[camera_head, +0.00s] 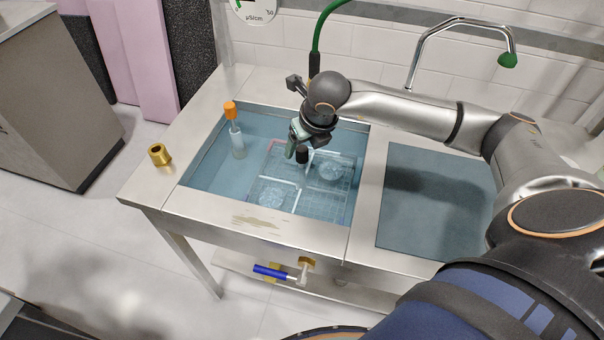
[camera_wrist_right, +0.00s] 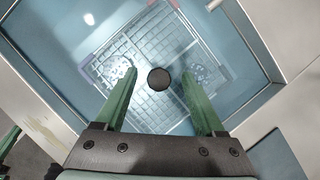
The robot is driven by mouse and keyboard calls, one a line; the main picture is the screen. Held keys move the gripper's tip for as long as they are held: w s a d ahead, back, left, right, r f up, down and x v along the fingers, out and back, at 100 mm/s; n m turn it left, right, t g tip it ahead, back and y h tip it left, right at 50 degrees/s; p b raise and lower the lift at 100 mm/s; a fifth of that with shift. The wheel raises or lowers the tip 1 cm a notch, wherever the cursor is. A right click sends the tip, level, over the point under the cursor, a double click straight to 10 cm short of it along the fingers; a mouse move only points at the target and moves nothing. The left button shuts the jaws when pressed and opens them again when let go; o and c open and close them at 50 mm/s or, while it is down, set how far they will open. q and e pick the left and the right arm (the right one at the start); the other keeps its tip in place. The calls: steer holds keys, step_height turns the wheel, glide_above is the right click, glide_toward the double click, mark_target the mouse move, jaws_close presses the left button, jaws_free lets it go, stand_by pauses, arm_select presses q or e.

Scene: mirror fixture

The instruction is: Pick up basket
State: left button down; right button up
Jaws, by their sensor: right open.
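The basket (camera_head: 333,203) is a clear, grid-walled tray with compartments. It sits low in the left sink basin, with clear round items in some compartments. In the right wrist view the basket (camera_wrist_right: 128,72) fills the space beyond my fingers. A dark round knob (camera_head: 302,157) stands over the basket's middle; it shows as a black disc (camera_wrist_right: 159,79) between my fingers in the wrist view. My right gripper (camera_head: 297,145) is open above the basket, its green fingers (camera_wrist_right: 160,82) on either side of the knob. I cannot tell whether they touch it. My left gripper is not clearly seen.
An orange-capped bottle (camera_head: 235,130) stands in the left basin (camera_head: 200,170). A brass fitting (camera_head: 159,154) sits on the steel rim at left. The right basin (camera_head: 420,215) looks empty. A faucet (camera_head: 455,25) and green hose (camera_head: 318,35) rise behind.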

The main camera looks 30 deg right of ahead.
mark_target(302, 170)
steer(key=x, duration=0.4)
steer(key=shift+f, duration=0.35)
jaws_close()
stand_by(1.0)
steer(key=shift+w+r, duration=0.1)
steer(key=shift+r, duration=0.1)
